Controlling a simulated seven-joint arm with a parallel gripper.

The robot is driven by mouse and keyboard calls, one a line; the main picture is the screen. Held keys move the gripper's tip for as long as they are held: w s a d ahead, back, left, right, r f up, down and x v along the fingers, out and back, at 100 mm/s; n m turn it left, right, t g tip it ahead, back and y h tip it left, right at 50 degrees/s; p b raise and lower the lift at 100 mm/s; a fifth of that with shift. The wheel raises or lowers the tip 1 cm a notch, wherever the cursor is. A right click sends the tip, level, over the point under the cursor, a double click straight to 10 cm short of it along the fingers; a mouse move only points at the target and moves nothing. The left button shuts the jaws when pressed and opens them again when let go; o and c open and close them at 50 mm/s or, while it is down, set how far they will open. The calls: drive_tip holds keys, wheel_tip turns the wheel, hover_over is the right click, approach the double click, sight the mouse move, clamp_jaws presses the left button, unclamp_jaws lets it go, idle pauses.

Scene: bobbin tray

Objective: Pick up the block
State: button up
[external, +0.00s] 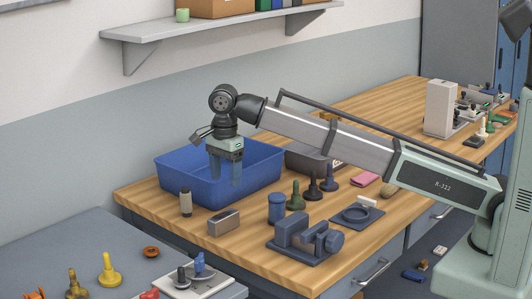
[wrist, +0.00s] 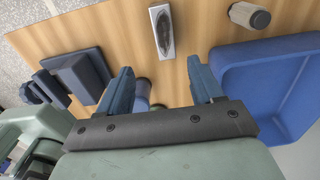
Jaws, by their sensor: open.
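A small grey metal block (external: 223,223) with a dark recessed top sits on the wooden table near its front edge, in front of the blue bin. In the wrist view the block (wrist: 162,32) lies beyond my fingertips, near the top middle. My gripper (external: 225,182) points down, higher than the block and set back from it, overlapping the blue bin in the external view. In the wrist view my gripper (wrist: 160,68) has its two blue fingers wide apart with nothing held between them.
The open blue bin (external: 177,173) stands behind the block and shows at right in the wrist view (wrist: 245,60). A beige and dark cylinder (external: 186,203) stands left of the block. A blue-grey vise-like fixture (external: 290,235), a blue canister (external: 277,208) and several knobbed pegs stand to the right.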

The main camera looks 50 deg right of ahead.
sight(223, 215)
wheel_tip(223, 215, down, 8)
drive_tip(key=shift+r, duration=0.1)
drive_tip(key=shift+w+a+f, duration=0.1)
drive_tip(key=shift+w+f, duration=0.05)
drive_tip(key=shift+f, duration=0.75)
drive_tip(key=shift+w+a+f, duration=0.1)
drive_tip(key=shift+f, duration=0.75)
drive_tip(key=shift+w+a+f, duration=0.1)
drive_tip(key=shift+w+f, duration=0.05)
drive_tip(key=shift+f, duration=0.75)
clamp_jaws()
